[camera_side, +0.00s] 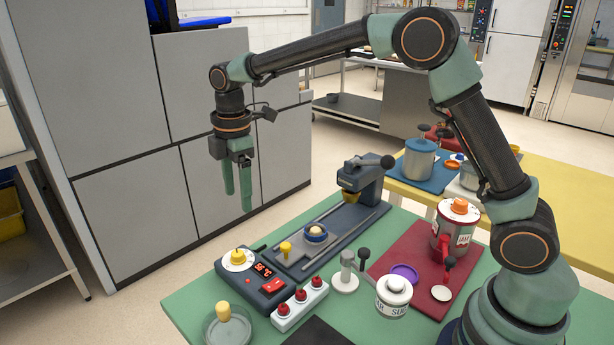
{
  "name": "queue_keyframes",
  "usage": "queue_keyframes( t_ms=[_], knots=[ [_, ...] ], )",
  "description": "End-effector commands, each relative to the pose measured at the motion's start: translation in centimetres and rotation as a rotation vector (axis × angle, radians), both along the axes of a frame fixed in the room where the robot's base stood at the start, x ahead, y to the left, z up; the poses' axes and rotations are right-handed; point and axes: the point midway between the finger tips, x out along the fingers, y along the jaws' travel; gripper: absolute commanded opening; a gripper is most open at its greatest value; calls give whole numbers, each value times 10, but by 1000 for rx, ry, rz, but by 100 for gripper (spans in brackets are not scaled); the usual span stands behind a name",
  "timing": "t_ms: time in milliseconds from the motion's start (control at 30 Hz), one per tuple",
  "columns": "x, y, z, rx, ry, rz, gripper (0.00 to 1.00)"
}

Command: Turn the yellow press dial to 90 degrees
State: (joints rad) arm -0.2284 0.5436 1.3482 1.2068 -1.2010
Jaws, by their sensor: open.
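The yellow press dial (238,257) is a yellow knob on a round white plate. It sits at the left end of a dark control box (262,280) with a lit red display and a red switch, near the left edge of the green table. The dial's exact angle is too small to read. My gripper (238,202) hangs with its two green fingers pointing down, apart from each other and empty. In the picture it is above the dial, clear of it and touching nothing.
Behind the box stands a dark press (364,178) on rails, with a yellow-knobbed tray holding a blue ring. A white block with red buttons (299,304) and a glass dish (227,326) are in front. Grey cabinets rise at left.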

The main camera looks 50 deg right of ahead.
Motion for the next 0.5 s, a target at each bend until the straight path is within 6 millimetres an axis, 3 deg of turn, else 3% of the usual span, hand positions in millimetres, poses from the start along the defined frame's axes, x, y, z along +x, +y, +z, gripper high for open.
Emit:
queue_keyframes(
  t_ms=[200,367,500],
  knots=[
    [11,13,-25,-13,40,131,72],
    [12,15,-35,-13,44,145,72],
    [11,14,-55,-13,46,143,72]
  ],
)
